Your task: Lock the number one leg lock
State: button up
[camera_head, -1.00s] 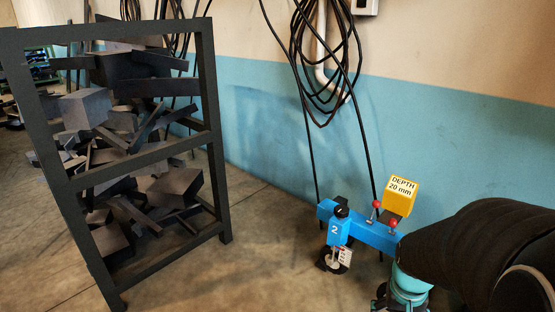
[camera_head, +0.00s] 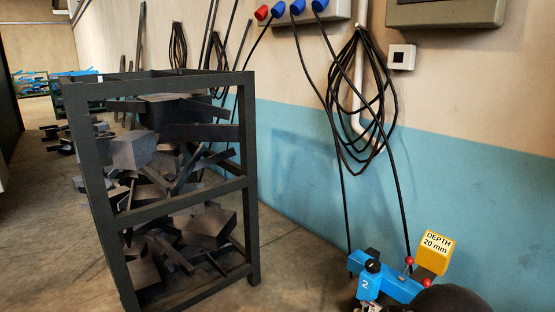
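A blue frame (camera_head: 398,287) stands low at the bottom right of the head view. A blue leg block marked "2" (camera_head: 365,288) with a black knob (camera_head: 373,266) on top is at its left end. Red-tipped levers (camera_head: 409,261) stand on the frame near a yellow block reading "DEPTH 20 mm" (camera_head: 435,250). No leg marked "1" shows. My dark arm covers the frame's lower right part, and the picture edge cuts off the leg's foot. My gripper is not in view.
A dark metal rack (camera_head: 250,180) full of grey blocks and bars stands at left. Coiled black cables (camera_head: 362,110) hang on the wall, and two cables run down behind the blue frame. Bare floor (camera_head: 300,265) lies between rack and frame.

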aim_at(426, 283)
jog(key=z, duration=0.85)
jog(key=k, duration=0.5)
jog(key=u, duration=0.8)
jog(key=i, duration=0.65)
jog(key=z, duration=1)
